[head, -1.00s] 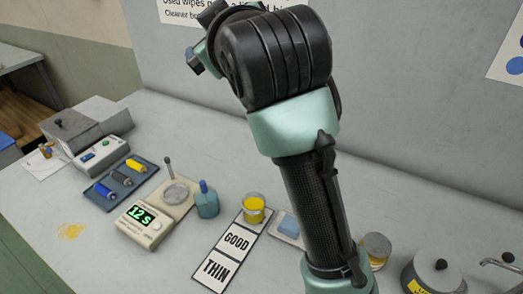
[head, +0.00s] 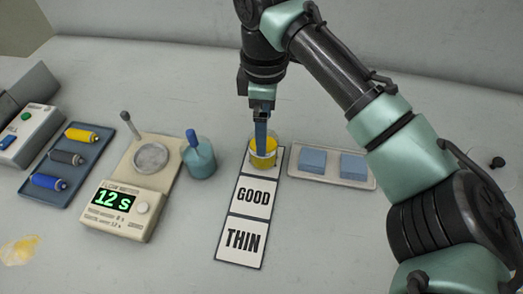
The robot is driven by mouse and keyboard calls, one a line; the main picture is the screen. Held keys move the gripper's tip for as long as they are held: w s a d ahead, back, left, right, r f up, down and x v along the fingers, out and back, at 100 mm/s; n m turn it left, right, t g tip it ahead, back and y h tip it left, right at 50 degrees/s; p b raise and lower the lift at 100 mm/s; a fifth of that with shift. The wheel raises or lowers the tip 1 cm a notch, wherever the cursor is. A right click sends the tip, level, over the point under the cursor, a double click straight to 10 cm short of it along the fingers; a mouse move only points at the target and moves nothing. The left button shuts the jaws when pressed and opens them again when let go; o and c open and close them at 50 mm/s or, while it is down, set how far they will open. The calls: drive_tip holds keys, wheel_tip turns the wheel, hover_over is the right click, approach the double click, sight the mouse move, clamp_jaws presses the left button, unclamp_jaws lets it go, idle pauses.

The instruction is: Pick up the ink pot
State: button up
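The ink pot is a small clear pot of yellow ink (head: 265,160). It stands upright on the far end of the card strip (head: 240,222), beyond the cells marked GOOD and THIN. My gripper (head: 262,150) points down right at the pot, with a blue finger in front of or inside its rim. I see the fingers edge-on, so the gap between them is hidden. I cannot tell whether they touch the pot.
A teal bottle with a blue top (head: 199,158) stands close on the left. A tray with two blue pads (head: 333,182) lies close on the right. A timer reading 12 s (head: 118,206) and a tray of coloured cartridges (head: 52,190) are further left.

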wheel_tip(320, 180, down, 7)
drive_tip(key=shift+s+f+b, duration=0.1)
drive_tip(key=shift+f+b, duration=0.05)
drive_tip(key=shift+b, duration=0.4)
drive_tip(key=c, duration=1.5)
